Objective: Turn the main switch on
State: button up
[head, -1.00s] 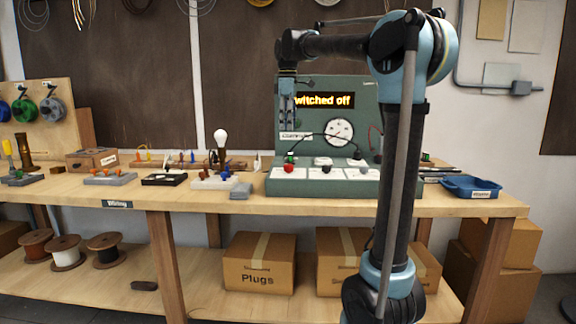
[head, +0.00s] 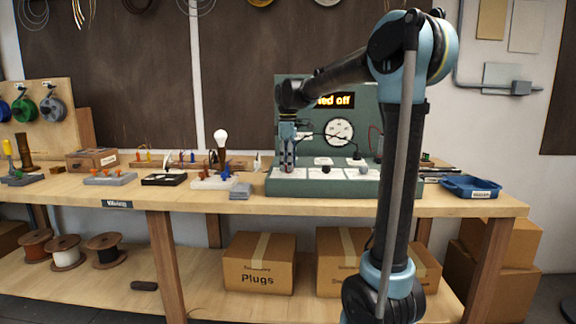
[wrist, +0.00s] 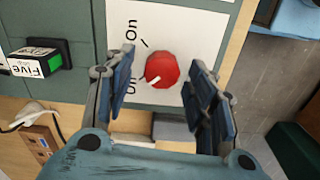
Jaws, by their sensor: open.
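The main switch is a red knob (wrist: 162,68) on a white plate (wrist: 182,25) of the green control panel (head: 365,95). Its white pointer line points down and left in the wrist view, toward a label partly hidden by a finger. An "On" label with a black tick stands at its upper left. My gripper (wrist: 160,78) is open, with one finger on each side of the knob and a gap to both. In the head view my gripper (head: 288,165) points down at the panel's left end and hides the knob. The panel's sign (head: 336,100) reads "...ed off", partly covered by my arm.
A green-and-black switch (wrist: 40,58) with a "Five" label sits left of the knob in the wrist view. A bulb on a stand (head: 220,145) and terminal blocks stand left of the panel on the bench (head: 330,207). A blue tray (head: 471,187) lies at the right.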

jog(key=shift+f, duration=0.2)
jog(key=c, duration=1.1)
jog(key=shift+o, duration=0.2)
